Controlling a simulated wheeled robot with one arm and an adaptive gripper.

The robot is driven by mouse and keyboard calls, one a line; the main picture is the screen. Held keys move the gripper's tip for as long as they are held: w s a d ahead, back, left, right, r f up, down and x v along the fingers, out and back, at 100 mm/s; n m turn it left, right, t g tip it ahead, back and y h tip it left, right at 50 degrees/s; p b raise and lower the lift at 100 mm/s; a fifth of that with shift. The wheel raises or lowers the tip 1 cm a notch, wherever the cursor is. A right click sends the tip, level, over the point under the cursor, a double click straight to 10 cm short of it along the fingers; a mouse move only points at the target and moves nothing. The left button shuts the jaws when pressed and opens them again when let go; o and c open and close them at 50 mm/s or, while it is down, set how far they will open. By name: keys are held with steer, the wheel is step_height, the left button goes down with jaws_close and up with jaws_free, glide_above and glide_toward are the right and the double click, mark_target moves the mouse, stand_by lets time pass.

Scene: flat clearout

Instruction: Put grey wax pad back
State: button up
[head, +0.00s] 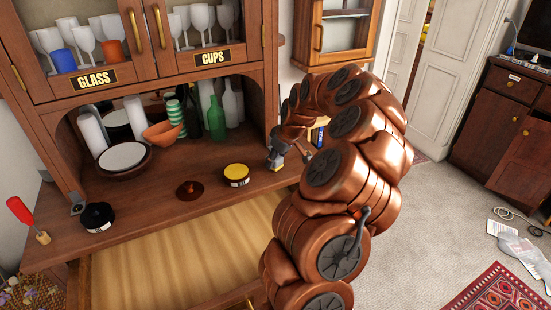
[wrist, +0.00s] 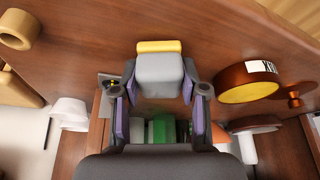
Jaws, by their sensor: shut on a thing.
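The grey wax pad (wrist: 160,75) is a grey block with a yellow strip along one end. In the wrist view it sits between the two dark, purple-lined fingers of my gripper (wrist: 160,90), which is shut on it. In the head view my gripper (head: 278,150) is over the right part of the cabinet's wooden counter, with the grey pad (head: 275,161) low at its tip. I cannot tell whether the pad touches the counter. A yellow-topped round tin (head: 236,175) stands left of the gripper; it also shows in the wrist view (wrist: 248,82).
A copper-coloured lid (head: 190,190) lies left of the tin. A black round tin (head: 97,217) and a red-handled tool (head: 20,210) are farther left. Bowls, a green bottle (head: 216,118) and glasses fill the niche behind. An open drawer (head: 175,260) juts out below the counter.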

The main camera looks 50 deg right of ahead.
steer(key=shift+f, duration=0.2)
steer(key=o, duration=1)
steer(key=shift+b+v, duration=1.4)
steer(key=shift+v, duration=4.8)
